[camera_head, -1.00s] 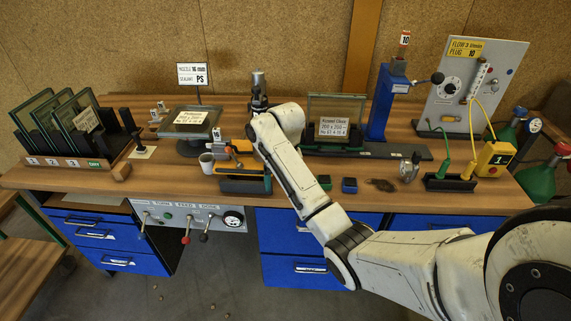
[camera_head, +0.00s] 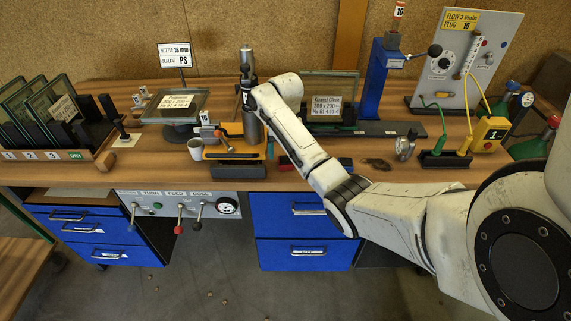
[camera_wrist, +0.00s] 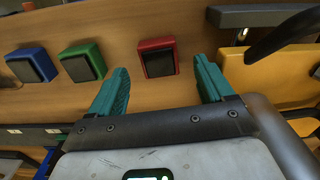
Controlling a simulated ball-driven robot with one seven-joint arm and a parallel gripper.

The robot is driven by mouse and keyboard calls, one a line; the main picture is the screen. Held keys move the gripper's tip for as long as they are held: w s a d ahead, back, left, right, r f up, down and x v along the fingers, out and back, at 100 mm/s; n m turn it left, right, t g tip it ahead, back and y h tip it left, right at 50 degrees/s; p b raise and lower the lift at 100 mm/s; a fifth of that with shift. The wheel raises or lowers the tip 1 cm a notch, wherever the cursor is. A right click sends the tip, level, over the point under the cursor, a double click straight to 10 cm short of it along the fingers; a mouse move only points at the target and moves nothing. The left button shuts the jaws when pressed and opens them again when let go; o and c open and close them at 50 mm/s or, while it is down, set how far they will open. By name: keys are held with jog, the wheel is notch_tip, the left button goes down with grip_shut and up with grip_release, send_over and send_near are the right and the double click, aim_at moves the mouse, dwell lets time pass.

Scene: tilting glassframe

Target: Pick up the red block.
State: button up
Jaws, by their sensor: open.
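The red block (camera_wrist: 157,58) lies on the wooden bench top and shows a dark square face in the wrist view. In the head view, part of the red block (camera_head: 284,160) shows just left of my forearm. My gripper (camera_wrist: 162,66) is open in the wrist view, its two teal fingers apart. The red block appears between and slightly beyond the fingertips, with no visible contact. Nothing is held.
A green block (camera_wrist: 82,62) and a blue block (camera_wrist: 32,65) lie left of the red one in the wrist view. A yellow-orange fixture (camera_wrist: 270,75) with a dark bar stands close on the right. A white cup (camera_head: 196,149) stands on the bench.

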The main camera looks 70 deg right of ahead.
aim_at(286, 158)
jog(key=shift+d+f, duration=0.2)
jog(key=shift+f, duration=1.65)
jog(key=shift+c, duration=0.4)
jog(key=c, duration=1.1)
jog(key=shift+r, duration=0.15)
